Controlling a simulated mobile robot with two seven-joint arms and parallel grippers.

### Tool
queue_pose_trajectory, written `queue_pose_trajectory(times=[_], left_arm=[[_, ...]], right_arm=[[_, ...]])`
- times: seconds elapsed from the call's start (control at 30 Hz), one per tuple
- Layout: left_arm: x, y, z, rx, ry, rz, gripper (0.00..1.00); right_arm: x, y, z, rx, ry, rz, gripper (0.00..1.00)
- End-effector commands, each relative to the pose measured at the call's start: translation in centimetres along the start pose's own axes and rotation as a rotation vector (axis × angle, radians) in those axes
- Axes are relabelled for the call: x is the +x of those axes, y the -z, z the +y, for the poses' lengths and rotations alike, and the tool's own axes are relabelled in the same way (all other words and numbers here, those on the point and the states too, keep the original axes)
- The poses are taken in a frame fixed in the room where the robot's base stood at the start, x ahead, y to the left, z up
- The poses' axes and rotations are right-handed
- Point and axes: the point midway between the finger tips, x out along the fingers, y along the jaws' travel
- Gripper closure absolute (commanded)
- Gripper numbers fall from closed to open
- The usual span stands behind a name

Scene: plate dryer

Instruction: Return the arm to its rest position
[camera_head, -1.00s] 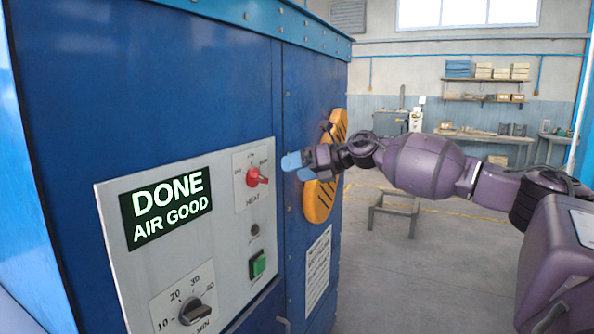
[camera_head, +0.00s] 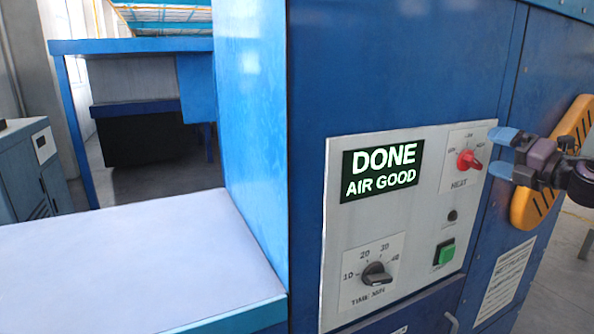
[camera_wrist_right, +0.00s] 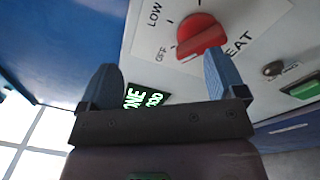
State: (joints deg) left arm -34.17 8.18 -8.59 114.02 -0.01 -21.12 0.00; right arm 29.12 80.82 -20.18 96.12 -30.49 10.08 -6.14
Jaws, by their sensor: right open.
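My right gripper (camera_head: 503,154) is open and empty. Its blue fingers are just right of the red heat knob (camera_head: 468,160), with a gap between them and the knob. In the right wrist view the knob (camera_wrist_right: 201,36) lies beyond the two spread fingers (camera_wrist_right: 160,68), and neither finger touches it. Its label reads LOW and OFF at its left, but I cannot tell the exact setting. Only the wrist end of my right arm shows at the right edge of the head view. My left gripper is not in view.
The grey control panel (camera_head: 417,240) has a lit display (camera_head: 380,172) reading DONE, AIR GOOD, a black time knob (camera_head: 377,274) and a green button (camera_head: 444,252). An orange handle (camera_head: 535,193) is behind my right gripper. A pale bench top (camera_head: 130,265) extends at left.

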Motion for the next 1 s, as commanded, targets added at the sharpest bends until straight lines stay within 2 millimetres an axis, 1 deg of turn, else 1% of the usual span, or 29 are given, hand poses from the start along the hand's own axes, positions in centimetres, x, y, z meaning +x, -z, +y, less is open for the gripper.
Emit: queue_pose_trajectory(times=[0.03,0.17,0.23,0.3,0.37,0.4,0.47,0.5,0.57,0.6,0.67,0.7,0.77,0.8,0.83,0.9,0.97,1.0], left_arm=[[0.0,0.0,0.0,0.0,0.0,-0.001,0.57],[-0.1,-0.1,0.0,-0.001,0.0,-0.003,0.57],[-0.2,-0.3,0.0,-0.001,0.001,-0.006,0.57],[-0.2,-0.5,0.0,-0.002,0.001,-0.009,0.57],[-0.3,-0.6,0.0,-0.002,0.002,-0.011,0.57],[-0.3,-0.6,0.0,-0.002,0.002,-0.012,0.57],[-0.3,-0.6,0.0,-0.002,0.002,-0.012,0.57],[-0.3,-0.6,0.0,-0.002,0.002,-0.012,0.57],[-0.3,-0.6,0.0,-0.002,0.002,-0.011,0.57],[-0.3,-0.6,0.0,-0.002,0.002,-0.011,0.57],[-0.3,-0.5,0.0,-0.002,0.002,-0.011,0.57],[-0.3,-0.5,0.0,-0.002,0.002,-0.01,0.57],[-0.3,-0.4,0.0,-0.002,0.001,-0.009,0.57],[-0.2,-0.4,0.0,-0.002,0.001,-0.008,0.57],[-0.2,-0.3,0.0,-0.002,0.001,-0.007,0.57],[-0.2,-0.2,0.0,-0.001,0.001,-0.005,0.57],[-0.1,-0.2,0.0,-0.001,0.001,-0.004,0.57],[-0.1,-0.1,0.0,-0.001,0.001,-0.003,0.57]], right_arm=[[0.4,1.5,-1.1,0.075,-0.01,-0.014,0.11],[0.9,5.3,-4.2,0.29,-0.02,-0.064,0.11],[0.9,7.9,-6.4,0.426,-0.016,-0.094,0.11],[0.6,10.7,-8.7,0.564,-0.002,-0.127,0.11],[0.2,13.1,-10.6,0.679,0.013,-0.156,0.11],[-0.2,14.8,-11.8,0.755,0.026,-0.175,0.11],[-0.9,17.3,-13.7,0.867,0.048,-0.205,0.11],[-1.4,19.1,-14.8,0.941,0.064,-0.225,0.11],[-2.4,21.6,-16.4,1.048,0.088,-0.257,0.11],[-3.1,23.4,-17.5,1.117,0.107,-0.28,0.11],[-4.2,26.0,-18.9,1.218,0.134,-0.313,0.11],[-5.1,27.7,-19.8,1.284,0.152,-0.336,0.11],[-6.4,30.3,-20.9,1.382,0.178,-0.372,0.11],[-7.3,32.0,-21.6,1.444,0.197,-0.398,0.11],[-8.0,33.3,-22.1,1.491,0.21,-0.416,0.11],[-9.8,36.2,-23.1,1.594,0.237,-0.463,0.11],[-11.4,38.7,-23.8,1.677,0.259,-0.505,0.11],[-12.5,40.3,-24.1,1.731,0.27,-0.532,0.11]])
